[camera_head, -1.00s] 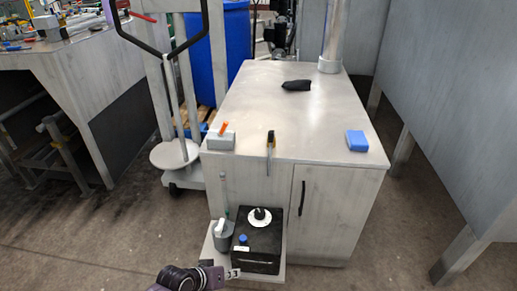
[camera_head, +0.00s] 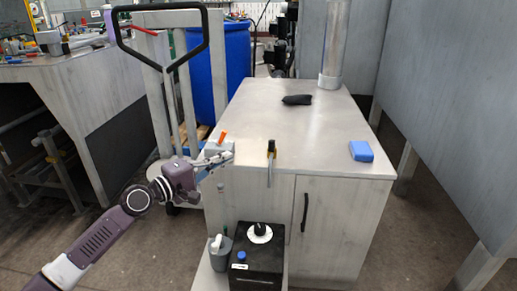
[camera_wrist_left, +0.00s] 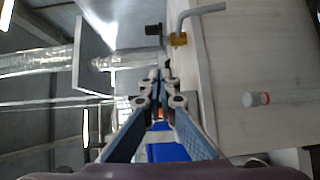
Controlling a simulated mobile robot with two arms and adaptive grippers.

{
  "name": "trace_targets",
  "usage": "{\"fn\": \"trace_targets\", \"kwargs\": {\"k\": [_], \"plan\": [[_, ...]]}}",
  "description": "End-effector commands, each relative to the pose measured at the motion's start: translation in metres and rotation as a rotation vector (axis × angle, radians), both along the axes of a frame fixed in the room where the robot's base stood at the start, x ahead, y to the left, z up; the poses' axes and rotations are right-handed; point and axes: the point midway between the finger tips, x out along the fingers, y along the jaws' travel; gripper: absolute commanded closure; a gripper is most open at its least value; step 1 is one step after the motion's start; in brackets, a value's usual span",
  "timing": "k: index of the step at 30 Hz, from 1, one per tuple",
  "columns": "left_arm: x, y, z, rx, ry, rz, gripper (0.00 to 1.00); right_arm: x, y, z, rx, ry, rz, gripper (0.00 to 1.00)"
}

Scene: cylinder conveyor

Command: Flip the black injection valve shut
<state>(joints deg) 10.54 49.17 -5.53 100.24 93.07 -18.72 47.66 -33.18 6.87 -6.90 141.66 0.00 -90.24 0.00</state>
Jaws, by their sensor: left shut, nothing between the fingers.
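A small valve with a black handle (camera_head: 271,146) and a yellowish body sits at the front top edge of the grey cabinet, with a grey pipe hanging below it. In the left wrist view, its black handle (camera_wrist_left: 153,30) stands beside a brass fitting (camera_wrist_left: 179,39) and a bent grey pipe (camera_wrist_left: 200,13). My left gripper (camera_head: 229,156) is at the cabinet's front edge, left of the valve and apart from it. Its fingers (camera_wrist_left: 158,76) are shut and empty. My right gripper is not in view.
A grey box with an orange lever (camera_head: 223,138) is close behind my left gripper. A blue block (camera_head: 361,151) and a black object (camera_head: 297,100) lie on the cabinet top (camera_head: 320,130).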

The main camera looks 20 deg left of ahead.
Motion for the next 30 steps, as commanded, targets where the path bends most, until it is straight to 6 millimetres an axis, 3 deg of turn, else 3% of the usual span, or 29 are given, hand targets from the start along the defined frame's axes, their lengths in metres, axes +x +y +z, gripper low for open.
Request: {"fn": "trace_targets", "kwargs": {"k": [4, 17, 30], "plan": [[0.003, 0.007, 0.011, -0.037, -0.009, 0.011, 1.0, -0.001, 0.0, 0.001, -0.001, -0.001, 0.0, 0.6], [0.008, 0.004, 0.011, -0.037, -0.009, 0.011, 1.0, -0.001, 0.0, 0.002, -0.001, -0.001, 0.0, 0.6], [0.067, -0.021, 0.012, -0.038, -0.012, 0.011, 1.0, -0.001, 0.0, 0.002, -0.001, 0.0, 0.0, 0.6]]}}
